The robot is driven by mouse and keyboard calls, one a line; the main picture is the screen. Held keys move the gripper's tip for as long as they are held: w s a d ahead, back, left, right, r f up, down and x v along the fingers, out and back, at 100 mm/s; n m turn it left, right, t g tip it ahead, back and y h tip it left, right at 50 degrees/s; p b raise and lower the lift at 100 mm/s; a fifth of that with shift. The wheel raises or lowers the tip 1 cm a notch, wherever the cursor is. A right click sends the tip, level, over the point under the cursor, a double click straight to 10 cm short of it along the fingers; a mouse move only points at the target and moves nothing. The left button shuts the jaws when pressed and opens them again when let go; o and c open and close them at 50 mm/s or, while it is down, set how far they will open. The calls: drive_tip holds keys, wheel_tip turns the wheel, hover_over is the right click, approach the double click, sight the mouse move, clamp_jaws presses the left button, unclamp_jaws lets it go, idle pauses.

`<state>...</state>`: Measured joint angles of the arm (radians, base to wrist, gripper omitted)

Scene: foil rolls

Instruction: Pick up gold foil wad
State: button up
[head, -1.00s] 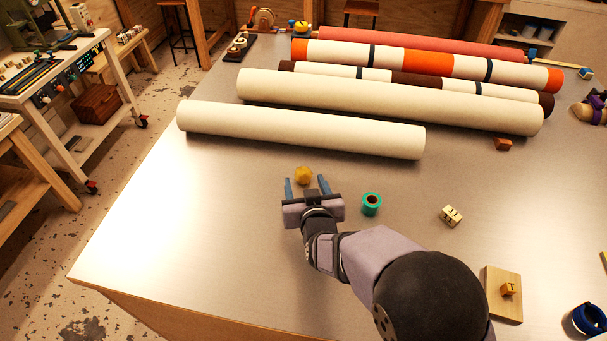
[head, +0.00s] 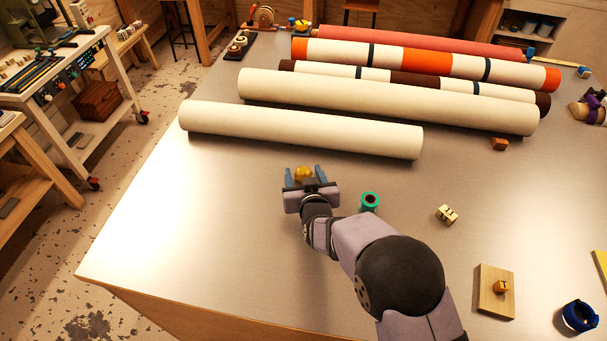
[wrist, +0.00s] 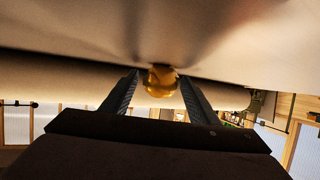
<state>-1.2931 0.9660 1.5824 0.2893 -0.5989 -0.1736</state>
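The gold foil wad (head: 303,173) is a small shiny yellow lump on the metal tabletop (head: 230,210), in front of the nearest cream roll. My gripper (head: 304,173) is open around it, with one blue-grey finger on each side. In the wrist view the gold foil wad (wrist: 161,79) appears between the tips of my gripper's two dark fingers (wrist: 158,85). A gap shows between the wad and each finger there. The wad's near side is partly hidden by the gripper body in the head view.
A cream roll (head: 300,130) lies just behind the wad. More long rolls (head: 400,103) lie farther back. A teal ring-shaped piece (head: 370,201) stands close to the right of my gripper. A small wooden piece (head: 447,214) is farther right. The tabletop to the left is clear.

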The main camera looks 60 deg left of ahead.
sight(304, 172)
drive_tip(key=c, duration=1)
drive_tip(key=shift+o, duration=0.2)
drive_tip(key=shift+r, duration=0.1)
wheel_tip(304, 172, up, 10)
drive_tip(key=shift+f+b, duration=0.1)
drive_tip(key=shift+b, duration=1.15)
